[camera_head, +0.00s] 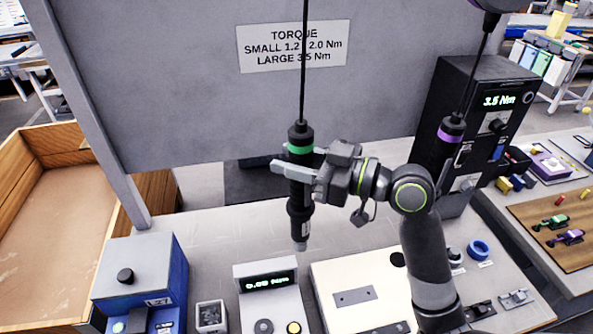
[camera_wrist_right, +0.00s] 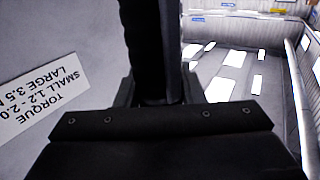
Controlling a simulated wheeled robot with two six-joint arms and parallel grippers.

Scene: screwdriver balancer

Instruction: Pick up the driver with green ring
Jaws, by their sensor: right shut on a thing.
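The driver with the green ring (camera_head: 299,209) hangs upright on a dark cord in the middle of the head view. Its green ring is near its top, and its tip is above the bench. My right gripper (camera_head: 294,168) comes in from the right and is shut on the driver's body just below the green ring. In the right wrist view the dark driver body (camera_wrist_right: 141,45) runs up between the fingers of my right gripper (camera_wrist_right: 158,95). My left gripper is in neither view.
A second driver with a purple ring (camera_head: 452,131) hangs at the right before a black box (camera_head: 483,75) reading 3.5 Nm. Below are a blue box (camera_head: 140,275), a small display unit (camera_head: 268,290) and a pale plate (camera_head: 345,270). A grey panel (camera_head: 200,90) with a torque sign (camera_head: 293,45) stands behind.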

